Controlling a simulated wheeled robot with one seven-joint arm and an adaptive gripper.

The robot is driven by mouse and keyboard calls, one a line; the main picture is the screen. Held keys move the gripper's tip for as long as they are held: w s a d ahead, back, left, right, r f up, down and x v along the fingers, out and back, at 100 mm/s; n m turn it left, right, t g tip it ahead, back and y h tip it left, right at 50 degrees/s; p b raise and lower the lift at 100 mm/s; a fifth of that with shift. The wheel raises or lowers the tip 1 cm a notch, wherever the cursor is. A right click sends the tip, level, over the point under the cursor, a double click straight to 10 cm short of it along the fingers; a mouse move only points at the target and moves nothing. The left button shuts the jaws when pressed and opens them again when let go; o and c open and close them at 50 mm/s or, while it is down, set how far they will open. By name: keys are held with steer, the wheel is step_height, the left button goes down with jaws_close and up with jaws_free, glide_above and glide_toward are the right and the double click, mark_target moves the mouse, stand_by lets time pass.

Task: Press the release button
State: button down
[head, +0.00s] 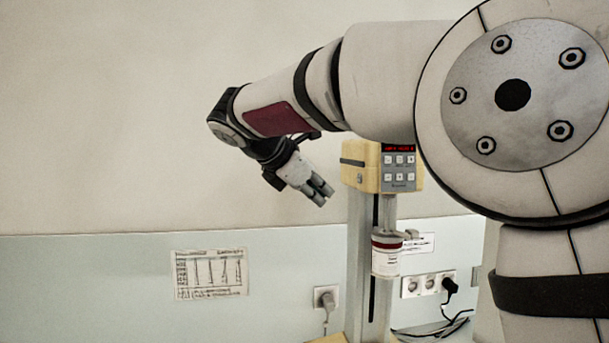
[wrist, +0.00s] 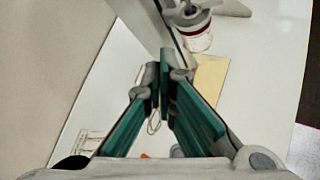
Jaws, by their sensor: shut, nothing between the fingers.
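A yellow machine head (head: 368,162) sits on top of a grey column. Its front carries a grey keypad panel (head: 398,167) with a red lit display above several small buttons. A small round part (head: 360,178) shows on its left side. The labels are too small to read, so I cannot tell which is the release button. My gripper (head: 323,196) is shut and empty, to the left of the machine head and slightly lower in the picture, pointing down and right. In the wrist view its green-padded fingers (wrist: 164,68) meet beside the column; the machine head and keypad are not visible there.
A white container with a red band (head: 386,257) is held on the column (head: 357,260) below the head. It also shows in the wrist view (wrist: 199,42). A wall chart (head: 209,274), sockets (head: 427,285) and cables are behind. Free space lies left of the column.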

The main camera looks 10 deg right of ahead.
mark_target(359, 178)
steer(key=w+a, duration=0.1)
steer(key=w+a+r+n, duration=0.1)
steer(key=w, duration=0.1)
steer(key=w+a+n+h, duration=0.1)
steer(key=shift+w+r+t, duration=0.2)
steer(key=shift+w+t, duration=0.05)
steer(key=shift+t, duration=0.05)
steer(key=d+p, duration=0.2)
steer(key=d, duration=0.6)
steer(key=shift+d+p, duration=0.4)
stand_by(1.3)
steer(key=shift+d, duration=0.45)
steer(key=shift+d, duration=0.3)
stand_by(0.5)
steer(key=shift+a, duration=0.75)
